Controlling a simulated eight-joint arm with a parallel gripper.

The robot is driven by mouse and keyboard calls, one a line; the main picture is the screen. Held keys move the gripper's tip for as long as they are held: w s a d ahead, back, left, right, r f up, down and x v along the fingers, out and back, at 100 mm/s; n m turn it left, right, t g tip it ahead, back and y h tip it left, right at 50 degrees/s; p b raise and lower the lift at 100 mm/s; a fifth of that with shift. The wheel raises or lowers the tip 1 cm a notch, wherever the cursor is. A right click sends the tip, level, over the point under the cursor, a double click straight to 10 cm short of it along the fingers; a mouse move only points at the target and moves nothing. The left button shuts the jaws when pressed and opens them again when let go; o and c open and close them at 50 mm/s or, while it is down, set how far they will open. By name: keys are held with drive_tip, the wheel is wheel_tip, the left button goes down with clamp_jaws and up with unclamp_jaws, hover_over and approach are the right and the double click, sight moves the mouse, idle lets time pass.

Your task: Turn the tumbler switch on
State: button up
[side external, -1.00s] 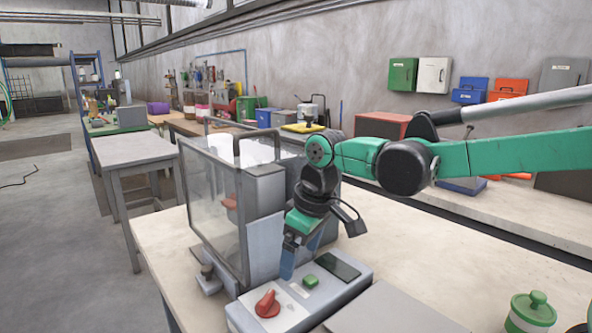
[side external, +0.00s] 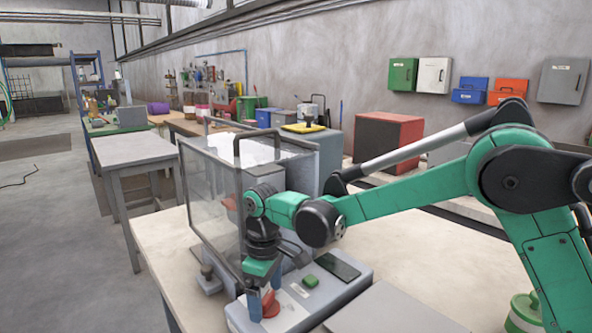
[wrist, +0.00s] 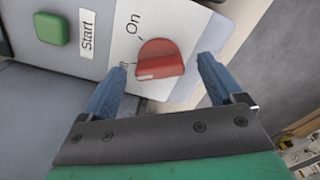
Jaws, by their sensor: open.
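The tumbler switch is a red knob (side external: 269,303) on a pale plate at the left front of the grey control box (side external: 308,318). In the wrist view the red knob (wrist: 158,58) lies between my open fingers, with "On" printed beside it and another label partly hidden. My gripper (side external: 262,302) points down at the knob in the side view. It is open, with one blue finger (wrist: 110,92) on the left of the knob and the other (wrist: 213,76) on the right. The wrist view shows gaps on both sides of the knob; I cannot tell the exact height.
A green button (side external: 310,281) labelled Start sits on the same box, beside a dark display (side external: 338,265). The clear-walled bagger (side external: 212,205) stands close behind my gripper. A grey panel (side external: 395,310) and a green jar (side external: 524,314) are at the right.

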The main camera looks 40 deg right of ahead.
drive_tip(key=c, duration=1.3)
drive_tip(key=shift+m, duration=0.3)
drive_tip(key=m, duration=1.1)
drive_tip(key=shift+d, duration=0.1)
drive_tip(key=shift+m, duration=0.3)
